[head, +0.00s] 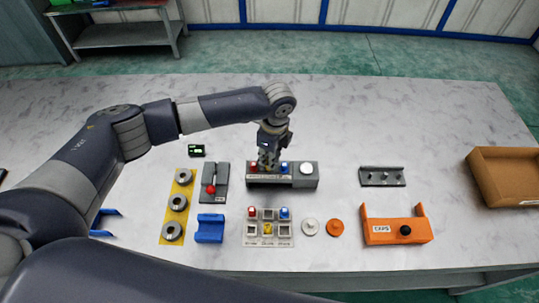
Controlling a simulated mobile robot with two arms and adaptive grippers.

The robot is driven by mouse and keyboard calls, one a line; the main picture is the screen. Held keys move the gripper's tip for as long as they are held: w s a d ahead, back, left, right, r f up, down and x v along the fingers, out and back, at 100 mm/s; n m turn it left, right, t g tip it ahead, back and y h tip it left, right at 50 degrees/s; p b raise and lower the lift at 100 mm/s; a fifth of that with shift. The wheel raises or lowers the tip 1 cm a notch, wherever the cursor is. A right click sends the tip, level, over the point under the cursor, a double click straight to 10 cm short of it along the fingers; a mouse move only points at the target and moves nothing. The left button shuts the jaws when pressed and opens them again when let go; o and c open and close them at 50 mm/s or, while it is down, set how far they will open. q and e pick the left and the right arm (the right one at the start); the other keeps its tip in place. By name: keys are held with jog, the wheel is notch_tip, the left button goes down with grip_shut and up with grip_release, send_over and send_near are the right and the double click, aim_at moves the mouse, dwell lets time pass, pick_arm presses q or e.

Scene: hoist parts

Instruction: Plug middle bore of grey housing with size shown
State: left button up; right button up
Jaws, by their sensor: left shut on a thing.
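The grey housing (282,182) stands on the table near the middle, with a red part (253,168) at its left end, a blue part (284,167) near its middle and a white round part (306,168) at its right. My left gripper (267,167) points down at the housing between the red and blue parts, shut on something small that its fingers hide. I cannot tell whether that thing is inside a bore. A white tray (250,229) in front holds red, blue and yellow plugs in square cells; its labels are too small to read. My right gripper is not in view.
A small dark display (196,150) with green marks lies at the back left. A yellow plate (179,190) with grey rings, a red-knobbed grey block (221,182), a blue block (210,228), an orange holder (380,238), a grey rail (382,177) and a brown box (505,166) surround the housing.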

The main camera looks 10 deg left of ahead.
pick_arm(q)
jog(key=shift+f, duration=0.3)
dwell(0.8)
jog(key=shift+f, duration=0.6)
dwell(0.5)
jog(key=shift+c, duration=0.2)
dwell(0.3)
jog(key=shift+f+p, duration=0.25)
jog(key=shift+p, duration=0.8)
dwell(3.2)
jog(key=o, duration=0.9)
